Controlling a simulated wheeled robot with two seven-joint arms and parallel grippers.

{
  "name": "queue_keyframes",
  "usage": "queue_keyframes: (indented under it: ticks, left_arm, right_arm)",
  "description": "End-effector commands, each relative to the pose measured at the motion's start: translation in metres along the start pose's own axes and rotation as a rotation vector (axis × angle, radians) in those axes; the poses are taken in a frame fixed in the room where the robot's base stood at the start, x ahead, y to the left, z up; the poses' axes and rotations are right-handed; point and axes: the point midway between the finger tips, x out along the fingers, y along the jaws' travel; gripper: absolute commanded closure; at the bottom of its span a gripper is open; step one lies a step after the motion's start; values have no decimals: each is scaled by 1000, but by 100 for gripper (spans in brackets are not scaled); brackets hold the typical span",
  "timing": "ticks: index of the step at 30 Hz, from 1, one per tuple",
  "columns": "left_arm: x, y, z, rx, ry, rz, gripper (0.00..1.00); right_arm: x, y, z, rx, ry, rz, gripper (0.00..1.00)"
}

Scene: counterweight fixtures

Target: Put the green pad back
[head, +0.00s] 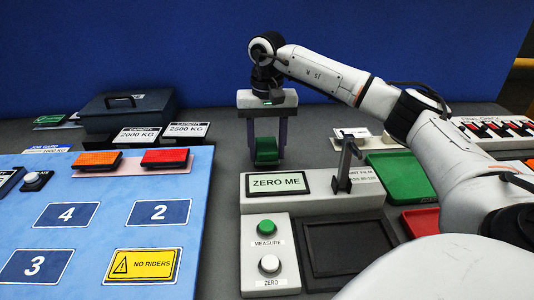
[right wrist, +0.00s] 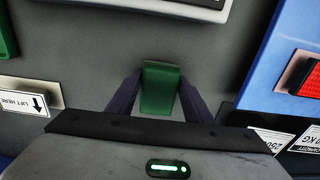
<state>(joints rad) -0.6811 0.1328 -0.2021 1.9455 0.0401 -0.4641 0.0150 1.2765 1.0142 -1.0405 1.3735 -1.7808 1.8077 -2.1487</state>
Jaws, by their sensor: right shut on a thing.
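The green pad (head: 266,151) hangs between the fingertips of my right gripper (head: 267,146), behind the ZERO ME display. The gripper points down and is shut on the pad. In the right wrist view the green pad (right wrist: 160,88) sits between the two dark fingers, with grey counter around it. I cannot tell how high it is above the counter. An orange pad (head: 97,159) and a red pad (head: 165,157) lie on a pink strip (head: 128,167) on the blue board at left. My left gripper is not in view.
The ZERO ME display (head: 278,183) stands on a white fixture with a dark upright post (head: 346,165). A green tray (head: 401,176) and a red tray (head: 421,222) lie at right. A dark box (head: 127,112) and capacity signs stand at back left. Grey counter around the gripper is clear.

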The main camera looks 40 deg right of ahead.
Motion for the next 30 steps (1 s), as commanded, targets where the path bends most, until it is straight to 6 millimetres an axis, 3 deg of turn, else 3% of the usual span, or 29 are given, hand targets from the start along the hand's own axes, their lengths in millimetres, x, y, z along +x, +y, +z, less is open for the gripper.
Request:
queue_keyframes:
  ticks: [3, 14, 15, 18, 30]
  left_arm:
    - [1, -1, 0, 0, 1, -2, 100]
    - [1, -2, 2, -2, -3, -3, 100]
    - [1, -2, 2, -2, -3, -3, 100]
    - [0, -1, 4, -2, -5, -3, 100]
    - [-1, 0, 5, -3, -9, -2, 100]
  right_arm:
    - [17, 1, 0, 0, -2, 3, 72]
    - [21, 1, 0, 0, -1, 1, 72]
    - [21, 0, 0, 0, 0, 1, 49]
    - [20, 0, 0, 0, 0, 1, 35]
    - [10, 0, 0, 0, 1, -1, 35]
